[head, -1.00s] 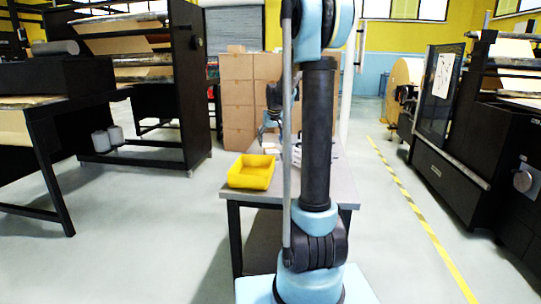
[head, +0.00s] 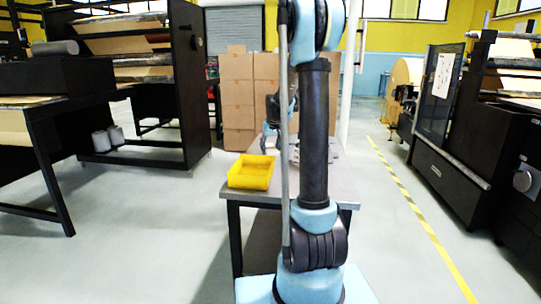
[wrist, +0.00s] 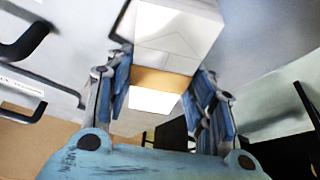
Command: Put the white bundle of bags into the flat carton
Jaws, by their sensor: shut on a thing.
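In the wrist view my gripper (wrist: 163,76) is shut on the white bundle of bags (wrist: 176,28). The blue finger pads lie on either side of it, and a tan band (wrist: 160,83) runs across its middle. In the head view my gripper (head: 268,142) is small and low over the far left part of the table, behind the yellow bin. My own arm hides part of the table there. I cannot make out the flat carton in either view.
The yellow bin (head: 251,172) sits on the grey table (head: 343,186) at its near left. Stacked brown cartons (head: 238,100) stand behind the table. Grey panels with black handles (wrist: 25,42) show at the left of the wrist view. A dark machine (head: 455,130) stands right.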

